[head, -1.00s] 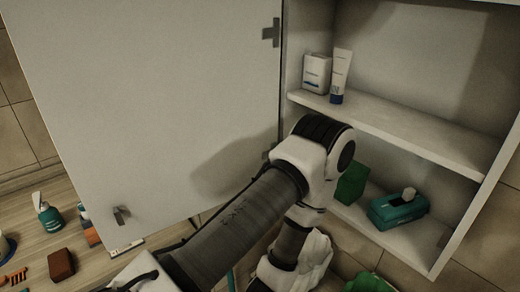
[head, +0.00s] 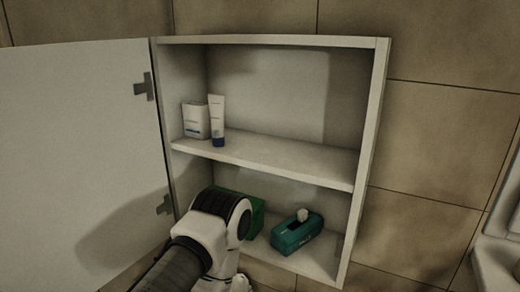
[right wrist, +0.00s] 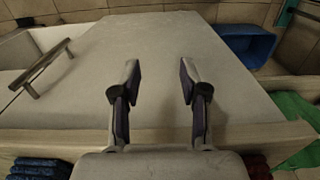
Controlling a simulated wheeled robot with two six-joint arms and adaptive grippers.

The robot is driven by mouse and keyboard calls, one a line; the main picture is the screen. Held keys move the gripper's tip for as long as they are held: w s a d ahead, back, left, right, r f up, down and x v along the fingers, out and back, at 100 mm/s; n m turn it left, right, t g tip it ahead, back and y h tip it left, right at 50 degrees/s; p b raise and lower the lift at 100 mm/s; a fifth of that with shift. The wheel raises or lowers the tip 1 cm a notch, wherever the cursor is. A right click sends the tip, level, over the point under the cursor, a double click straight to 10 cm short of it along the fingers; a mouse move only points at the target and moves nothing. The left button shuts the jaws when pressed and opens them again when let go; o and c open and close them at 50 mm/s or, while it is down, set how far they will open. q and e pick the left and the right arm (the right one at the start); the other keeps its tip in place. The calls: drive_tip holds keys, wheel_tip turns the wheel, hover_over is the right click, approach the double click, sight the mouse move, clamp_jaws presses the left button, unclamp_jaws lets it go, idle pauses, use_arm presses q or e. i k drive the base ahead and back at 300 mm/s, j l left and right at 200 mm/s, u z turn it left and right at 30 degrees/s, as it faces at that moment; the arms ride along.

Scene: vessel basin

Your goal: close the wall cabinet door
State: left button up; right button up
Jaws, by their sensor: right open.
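The wall cabinet (head: 372,120) hangs open on the tiled wall in the head view. Its white door (head: 70,150) is swung wide out to the left on two grey hinges; its outer end is cut off by the picture's left edge. One of my arms reaches up in front of the cabinet's lower left corner and hides part of the hinge side. No gripper shows in the head view. In the right wrist view my right gripper (right wrist: 158,82) is open, its two fingers apart with nothing between them, over a pale flat panel (right wrist: 150,45).
A white box (head: 196,120) and a tube (head: 217,120) stand on the upper shelf. A green box (head: 257,217) and teal tissue box (head: 298,233) are on the cabinet floor. The right wrist view shows a bar handle (right wrist: 42,68), blue bin (right wrist: 247,45) and green cloth (right wrist: 297,125).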

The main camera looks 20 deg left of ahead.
sight(86, 195)
drive_tip(key=k+j+u, duration=0.15)
drive_tip(key=k+j, duration=0.2)
drive_tip(key=k, duration=0.15)
drive_tip(key=k+j+u, duration=0.2)
drive_tip(key=k+j, duration=0.2)
drive_tip(key=k, duration=0.15)
drive_tip(key=j+u, duration=0.2)
drive_tip(key=u, duration=0.25)
drive_tip(key=i+j+u, duration=0.15)
drive_tip(key=u, duration=0.25)
